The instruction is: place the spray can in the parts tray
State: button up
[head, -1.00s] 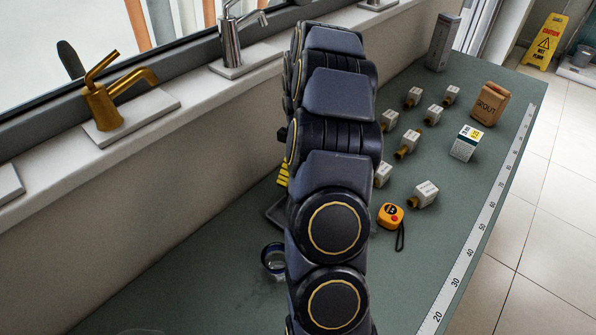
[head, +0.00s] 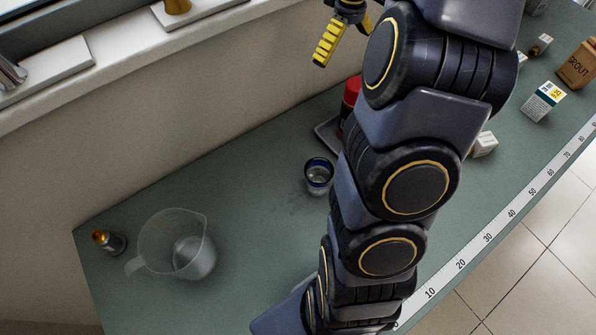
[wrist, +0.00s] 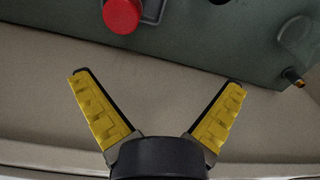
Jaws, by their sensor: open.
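A red-topped can (head: 351,95), which I take for the spray can, stands at the grey parts tray (head: 327,137), partly behind my arm in the head view. In the wrist view its round red cap (wrist: 122,15) is at the top edge and overlaps the tray (wrist: 152,12). I cannot tell whether the can is inside the tray or beside it. My gripper (wrist: 159,80) is open, with its yellow fingers spread and nothing between them. In the head view my gripper (head: 342,45) is at the top, above and apart from the can.
A blue-rimmed clear cup (head: 319,176) stands in front of the tray. A translucent jug (head: 178,248) and a small gold-ended cylinder (head: 108,242) are at left.

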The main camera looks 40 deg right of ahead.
jog(key=s+a+r, duration=0.3)
jog(key=a, duration=0.9)
jog(key=s+a+m+g, duration=0.1)
jog(key=s+a+m, duration=0.1)
jog(key=s+a, duration=1.1)
jog(key=s, duration=0.5)
jog(key=shift+f+g, duration=0.4)
